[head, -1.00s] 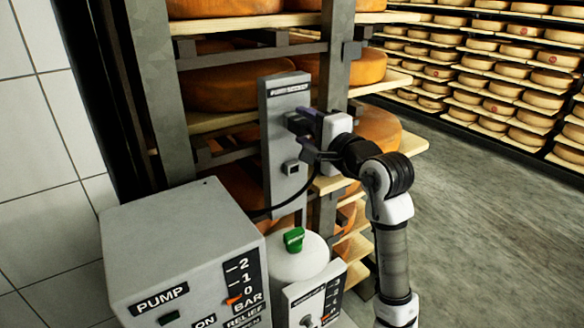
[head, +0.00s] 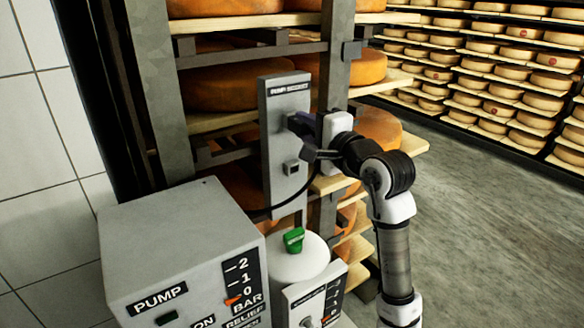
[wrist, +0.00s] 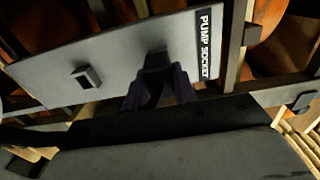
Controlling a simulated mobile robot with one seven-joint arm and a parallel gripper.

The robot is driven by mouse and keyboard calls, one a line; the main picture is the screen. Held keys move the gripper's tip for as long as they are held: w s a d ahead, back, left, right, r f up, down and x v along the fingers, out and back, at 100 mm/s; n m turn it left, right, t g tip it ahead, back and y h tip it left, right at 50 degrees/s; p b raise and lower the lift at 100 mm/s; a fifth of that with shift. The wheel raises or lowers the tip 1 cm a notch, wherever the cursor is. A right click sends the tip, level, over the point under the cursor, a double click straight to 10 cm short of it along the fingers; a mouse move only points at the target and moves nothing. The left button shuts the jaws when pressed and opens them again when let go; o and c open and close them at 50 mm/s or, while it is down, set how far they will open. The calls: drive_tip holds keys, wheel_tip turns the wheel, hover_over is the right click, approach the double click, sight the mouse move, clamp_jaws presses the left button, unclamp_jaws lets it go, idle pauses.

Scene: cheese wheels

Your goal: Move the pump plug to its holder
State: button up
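The grey panel labelled PUMP SOCKET (head: 276,115) stands upright before the shelf rack; it also fills the upper wrist view (wrist: 120,52). A dark block, which looks like the pump plug (wrist: 155,62), sits against the panel near the label. My gripper (head: 303,137) is at the panel's right side. In the wrist view its dark fingers (wrist: 160,85) lie on both sides of the plug and look closed on it. A small square box with an opening, apparently the holder (wrist: 86,78), is on the panel below the plug; it also shows in the head view (head: 291,168).
A grey pump box (head: 170,250) stands at the lower left. A white vessel with a green valve handle (head: 294,239) is below the panel. A black cable (head: 258,213) curves near the panel's foot. Cheese shelves (head: 235,85) are close behind; floor at right is clear.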

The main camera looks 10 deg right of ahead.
sight(308, 128)
clamp_jaws()
drive_tip(key=shift+s+d+f, duration=0.1)
drive_tip(key=shift+s, duration=0.1)
drive_tip(key=shift+s+d+b, duration=0.2)
drive_tip(key=shift+s+b, duration=0.25)
drive_tip(key=shift+s, duration=0.1)
drive_tip(key=shift+s, duration=0.1)
drive_tip(key=shift+b+v, duration=0.75)
drive_tip(key=shift+v, duration=0.45)
drive_tip(key=shift+s+d, duration=0.1)
drive_tip(key=shift+s, duration=0.05)
drive_tip(key=b+v, duration=0.1)
drive_tip(key=v, duration=0.1)
drive_tip(key=shift+s+d, duration=0.15)
drive_tip(key=shift+s, duration=0.2)
